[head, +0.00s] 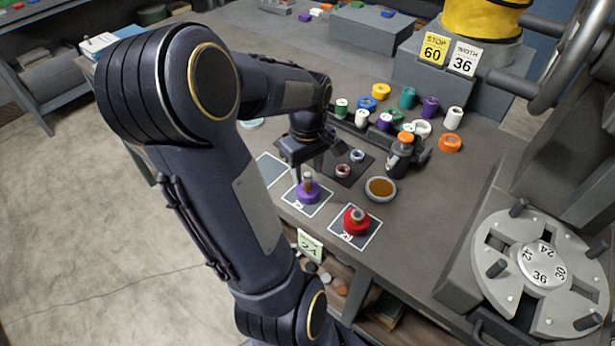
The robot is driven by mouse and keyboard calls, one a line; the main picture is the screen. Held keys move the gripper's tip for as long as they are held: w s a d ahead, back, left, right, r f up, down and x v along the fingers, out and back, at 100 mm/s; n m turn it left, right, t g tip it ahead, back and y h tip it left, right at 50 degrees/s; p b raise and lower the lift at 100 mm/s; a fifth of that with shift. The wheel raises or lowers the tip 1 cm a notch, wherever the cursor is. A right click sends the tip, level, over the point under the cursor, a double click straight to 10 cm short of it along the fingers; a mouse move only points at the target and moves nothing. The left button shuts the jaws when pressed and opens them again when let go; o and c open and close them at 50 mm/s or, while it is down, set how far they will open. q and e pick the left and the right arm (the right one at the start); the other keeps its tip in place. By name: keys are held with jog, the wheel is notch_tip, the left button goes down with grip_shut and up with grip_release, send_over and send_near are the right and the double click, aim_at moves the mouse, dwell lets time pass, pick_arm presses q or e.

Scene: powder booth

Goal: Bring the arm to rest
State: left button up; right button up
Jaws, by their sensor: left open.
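My left arm comes in from the left and reaches over the grey bench (415,200). My left gripper (305,172) points down above the purple object (308,194), which has a tan top and stands on a dark, white-edged card. The jaws are open; I cannot tell whether a finger touches the purple object. A red object (356,222) with a grey top stands on another such card (341,237) to the right. My right gripper is out of view.
Several coloured caps and pots, such as an orange ring (450,143), stand behind. A round dish (380,189) with brown contents sits to the right of the gripper. A dial fixture (543,265) stands at the right.

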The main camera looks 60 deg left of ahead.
pick_arm(q)
jog(key=shift+r, duration=2)
jog(key=shift+d, duration=0.1)
jog(key=s+d+r+m+t+h, duration=0.1)
jog(key=d+m+t+h, duration=0.1)
jog(key=d+m, duration=0.6)
jog(key=s+d+r+m+t+h, duration=0.1)
jog(key=s+d+m+t, duration=0.1)
jog(key=d+m, duration=0.6)
jog(key=d+t, duration=0.1)
jog(key=d, duration=0.6)
jog(key=shift+m+t+h, duration=0.4)
jog(key=shift+s+f, duration=0.1)
